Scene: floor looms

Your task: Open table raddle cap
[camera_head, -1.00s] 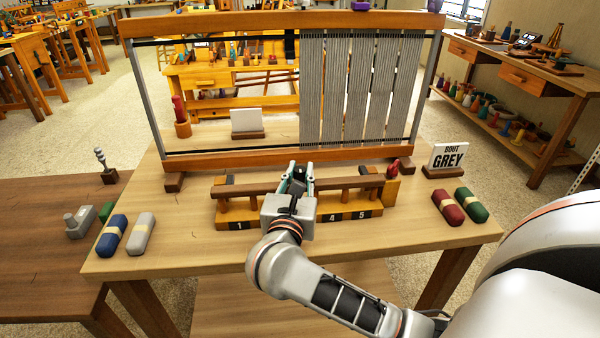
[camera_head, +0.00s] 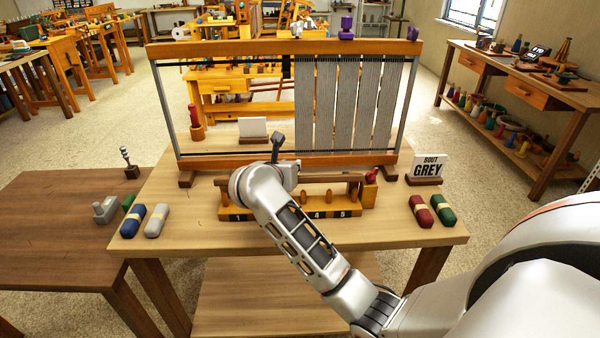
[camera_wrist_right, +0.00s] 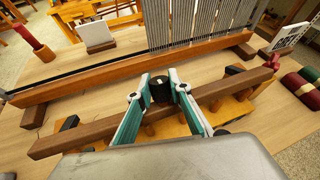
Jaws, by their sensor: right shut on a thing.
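The table raddle has a yellow base (camera_head: 236,213) with numbered dark blocks along its front. Its long brown cap bar (camera_head: 330,178) lies over the pegs, and it crosses the right wrist view (camera_wrist_right: 85,136). My right gripper (camera_wrist_right: 160,90) is shut on the cap in its middle part, with a black knob between the fingertips. I cannot tell whether the cap is lifted off the pegs. In the head view my right wrist hides the fingers and the raddle's left middle. My left gripper is not in view.
The loom frame (camera_head: 260,163) with grey warp stands close behind the raddle. A "BOUT GREY" sign (camera_head: 429,168) and red and green yarn bundles (camera_head: 421,210) are at right. Blue and grey bundles (camera_head: 157,220) lie at left. The front of the table is clear.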

